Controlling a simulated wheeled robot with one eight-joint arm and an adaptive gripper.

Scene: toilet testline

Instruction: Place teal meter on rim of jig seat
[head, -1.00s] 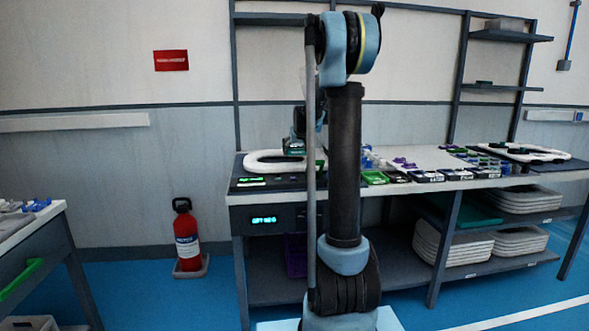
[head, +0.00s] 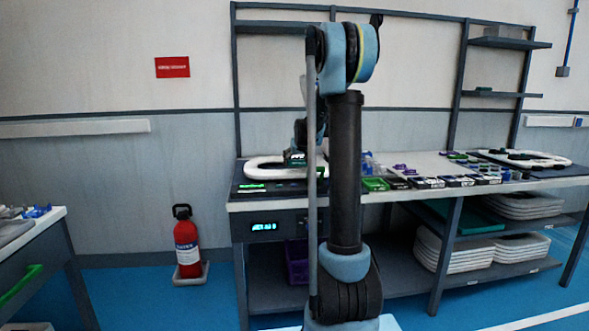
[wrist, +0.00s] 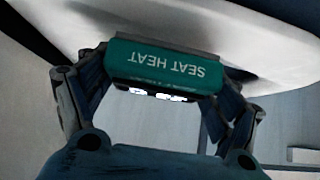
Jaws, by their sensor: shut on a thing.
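The teal meter (wrist: 158,66), marked SEAT HEAT upside down in the wrist view, is held between the two fingers of my gripper (wrist: 155,95). My gripper is shut on it. The white jig seat (wrist: 265,50) is just beyond the meter in the wrist view; I cannot tell whether the meter touches its rim. In the head view the seat (head: 262,168) lies on the left end of the bench, and the meter (head: 295,157) is at its right part, low by the rim. My arm hides the seat's right end.
The bench (head: 415,195) carries several small parts and green and dark trays (head: 375,184) right of my arm. A second white seat (head: 520,157) lies at the far right. A fire extinguisher (head: 187,245) stands on the floor at left. A side table (head: 30,245) is at far left.

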